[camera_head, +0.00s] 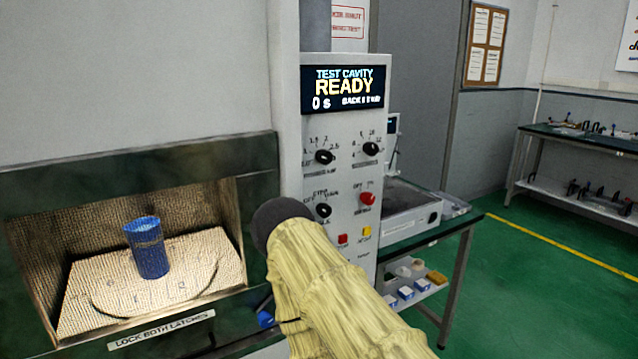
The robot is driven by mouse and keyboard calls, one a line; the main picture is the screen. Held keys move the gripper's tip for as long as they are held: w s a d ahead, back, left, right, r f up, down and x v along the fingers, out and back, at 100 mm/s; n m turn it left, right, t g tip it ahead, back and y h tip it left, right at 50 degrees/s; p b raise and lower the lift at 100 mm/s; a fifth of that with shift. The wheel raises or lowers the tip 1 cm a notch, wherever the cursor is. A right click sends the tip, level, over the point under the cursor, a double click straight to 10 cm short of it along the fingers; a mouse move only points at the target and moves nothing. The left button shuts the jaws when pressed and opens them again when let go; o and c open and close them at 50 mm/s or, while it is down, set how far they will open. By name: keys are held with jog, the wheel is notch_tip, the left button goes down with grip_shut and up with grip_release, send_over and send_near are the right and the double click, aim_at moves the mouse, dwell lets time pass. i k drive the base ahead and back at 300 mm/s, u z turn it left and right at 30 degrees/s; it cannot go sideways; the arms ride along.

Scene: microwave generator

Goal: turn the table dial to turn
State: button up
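The control panel (340,225) is a light grey upright face right of the cavity. A black dial (325,157) and a second black dial (371,149) sit side by side below the display. A third black dial (323,210) sits lower left, just above my arm. A red knob (368,198) is at lower right. Their small labels are too blurred to read surely, so I cannot tell which is the table dial. My yellowish arm rises from the bottom, its dark end close to the panel's lower left. My gripper's fingers are not visible.
The display (343,90) reads "TEST CAVITY READY 0 s". The open cavity at left holds a blue cup (147,248) upright on a round plate (190,285). Red (342,239) and yellow (366,232) buttons sit low on the panel. A bench (440,228) stands right; green floor beyond is clear.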

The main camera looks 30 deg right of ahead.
aim_at(324, 210)
jog(key=u, duration=1.35)
jog(key=k, duration=0.75)
jog(key=z, duration=1.4)
